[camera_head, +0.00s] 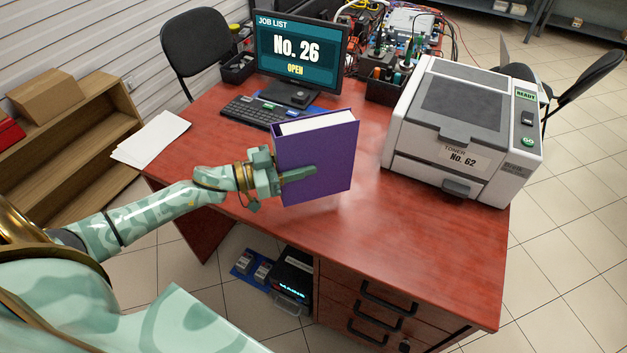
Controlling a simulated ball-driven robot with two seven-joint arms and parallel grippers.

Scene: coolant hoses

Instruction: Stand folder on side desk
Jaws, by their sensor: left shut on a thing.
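A purple folder (335,165) with white pages showing along its top stands upright, slightly tilted, near the front edge of the red-brown desk (420,255). My left gripper (296,175) is shut on the folder at its left side, with one finger lying across the purple cover. The folder's lower edge is close to the desk top; I cannot tell whether it touches. My right gripper is not in view.
A printer (465,130) stands on the desk to the right. A monitor (300,50), a keyboard (262,110) and a black tool holder (385,85) are behind the folder. Papers (152,138) lie at the left corner. The desk's front right is clear. A wooden shelf (85,150) stands at left.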

